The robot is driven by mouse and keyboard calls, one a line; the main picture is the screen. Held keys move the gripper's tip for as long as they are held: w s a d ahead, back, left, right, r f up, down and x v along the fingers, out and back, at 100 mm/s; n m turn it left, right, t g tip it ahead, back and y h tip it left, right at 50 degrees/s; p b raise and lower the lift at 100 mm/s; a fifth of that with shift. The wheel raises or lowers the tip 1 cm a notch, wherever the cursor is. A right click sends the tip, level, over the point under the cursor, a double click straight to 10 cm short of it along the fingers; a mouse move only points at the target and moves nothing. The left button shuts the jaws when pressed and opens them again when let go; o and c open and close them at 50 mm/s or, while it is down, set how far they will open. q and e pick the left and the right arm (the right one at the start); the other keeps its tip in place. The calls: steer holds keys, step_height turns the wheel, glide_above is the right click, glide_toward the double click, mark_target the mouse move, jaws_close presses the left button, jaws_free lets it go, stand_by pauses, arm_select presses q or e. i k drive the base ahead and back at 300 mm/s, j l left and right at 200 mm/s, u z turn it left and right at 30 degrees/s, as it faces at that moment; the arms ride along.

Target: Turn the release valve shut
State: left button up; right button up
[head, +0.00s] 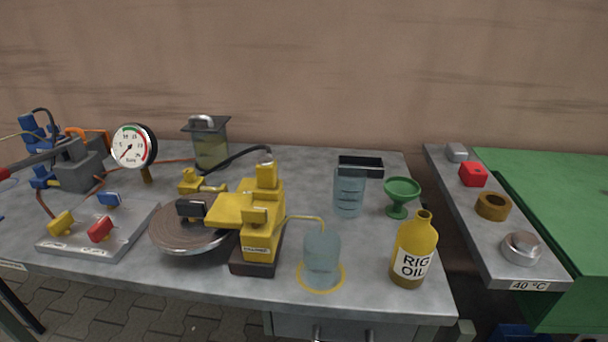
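I cannot tell for sure which part is the release valve. A grey manifold plate (110,238) in front carries a yellow handle (61,222), a red handle (100,230) and a blue handle (109,199). A round pressure gauge (133,147) stands behind. Neither gripper shows.
A yellow caliper (240,212) sits over a metal disc (174,240). A hose runs to a jar (322,252). A beaker (348,195), green funnel (402,192) and oil bottle (413,255) stand to the right. A narrow shelf (468,207) lies beyond a gap.

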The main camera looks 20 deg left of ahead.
mark_target(100, 231)
steer(key=u, duration=1.85)
